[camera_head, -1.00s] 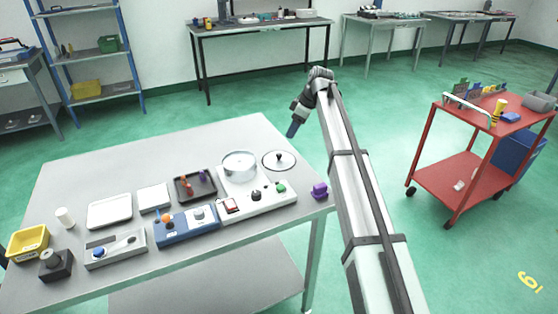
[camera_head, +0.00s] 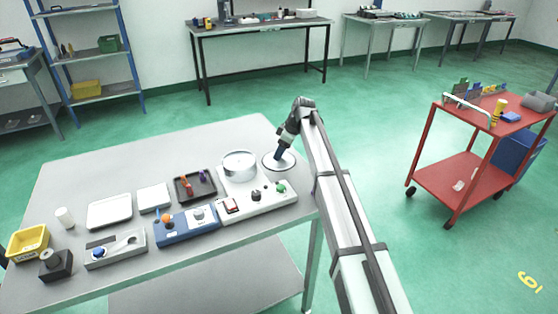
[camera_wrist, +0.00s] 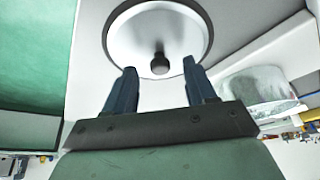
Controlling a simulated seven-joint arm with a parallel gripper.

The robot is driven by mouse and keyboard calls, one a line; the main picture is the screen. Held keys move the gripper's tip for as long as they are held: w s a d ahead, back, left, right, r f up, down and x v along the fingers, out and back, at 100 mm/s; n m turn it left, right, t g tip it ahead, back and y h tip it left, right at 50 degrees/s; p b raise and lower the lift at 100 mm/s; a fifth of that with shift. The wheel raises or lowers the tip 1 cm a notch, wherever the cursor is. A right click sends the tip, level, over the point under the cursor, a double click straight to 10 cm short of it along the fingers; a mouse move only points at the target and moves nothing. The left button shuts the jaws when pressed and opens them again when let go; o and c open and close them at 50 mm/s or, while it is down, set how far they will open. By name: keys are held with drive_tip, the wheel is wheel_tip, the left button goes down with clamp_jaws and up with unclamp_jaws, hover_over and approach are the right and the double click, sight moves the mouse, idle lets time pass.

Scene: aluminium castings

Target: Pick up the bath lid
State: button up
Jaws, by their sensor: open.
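The bath lid is a round, shiny disc with a dark rim and a dark knob at its centre. In the wrist view the lid (camera_wrist: 185,35) lies flat on the table ahead of my gripper (camera_wrist: 157,80). My two blue fingers are apart and empty, with the knob seen between and just beyond them. In the head view my gripper (camera_head: 279,156) is over the lid (camera_head: 270,166) and hides its knob.
The white unit (camera_head: 262,203) has a red switch, a black knob and a green knob. A dark tray (camera_head: 195,187), a blue unit (camera_head: 186,226) and white trays stand to the left. The lid is near the table's right edge. A red cart (camera_head: 465,175) stands apart at the right.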

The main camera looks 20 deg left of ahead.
drive_tip(key=shift+a+f, duration=0.15)
drive_tip(key=shift+f, duration=0.3)
drive_tip(key=shift+c, duration=0.2)
clamp_jaws()
